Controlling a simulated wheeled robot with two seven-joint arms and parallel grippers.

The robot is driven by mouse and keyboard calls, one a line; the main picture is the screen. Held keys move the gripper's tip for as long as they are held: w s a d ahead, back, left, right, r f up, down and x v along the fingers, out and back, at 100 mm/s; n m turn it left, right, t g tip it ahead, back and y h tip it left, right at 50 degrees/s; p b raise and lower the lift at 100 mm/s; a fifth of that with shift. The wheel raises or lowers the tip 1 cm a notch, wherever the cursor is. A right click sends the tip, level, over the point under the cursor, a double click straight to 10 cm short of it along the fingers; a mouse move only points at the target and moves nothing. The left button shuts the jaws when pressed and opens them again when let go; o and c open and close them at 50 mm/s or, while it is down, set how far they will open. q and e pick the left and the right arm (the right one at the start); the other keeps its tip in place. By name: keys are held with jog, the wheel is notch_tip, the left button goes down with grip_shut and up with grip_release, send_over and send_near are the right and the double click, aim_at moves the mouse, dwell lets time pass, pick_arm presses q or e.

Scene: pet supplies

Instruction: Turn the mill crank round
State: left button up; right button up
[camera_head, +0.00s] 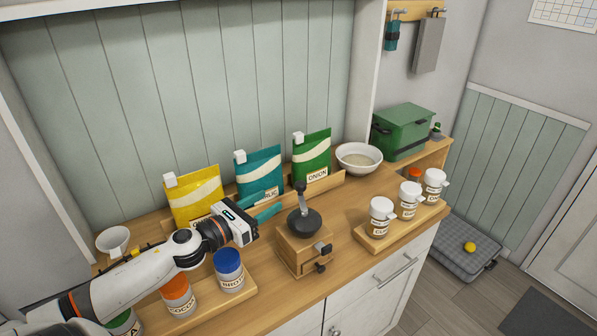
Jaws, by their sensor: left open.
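The mill (303,246) stands near the counter's front edge, a wooden box with a dark round bowl on top. Its crank (303,202) rises from the bowl, with a dark knob at the upper end. My left gripper (273,205) comes in from the left, with its teal fingers pointing right towards the crank. The gripper is open and looks empty, a short gap left of the crank. My right gripper is not in view.
Yellow, teal and green bags (312,157) stand in a wooden rack behind. Lidded jars (229,268) stand in a tray below my left arm. White-lidded shakers (380,218) and a bowl (358,158) are to the right. Bare counter (345,215) lies right of the mill.

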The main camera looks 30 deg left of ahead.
aim_at(296, 185)
pick_arm(q)
jog(key=p+x, duration=0.1)
jog(key=x, duration=0.2)
jog(key=p+x, duration=0.1)
jog(key=x, duration=0.2)
jog(key=d+r+p+x, duration=0.1)
jog(key=x, duration=0.2)
jog(key=shift+w, duration=0.15)
jog(key=shift+p+x, duration=0.35)
jog(key=shift+x, duration=0.5)
jog(key=shift+f, duration=0.2)
jog(key=shift+c, duration=0.8)
grip_shut()
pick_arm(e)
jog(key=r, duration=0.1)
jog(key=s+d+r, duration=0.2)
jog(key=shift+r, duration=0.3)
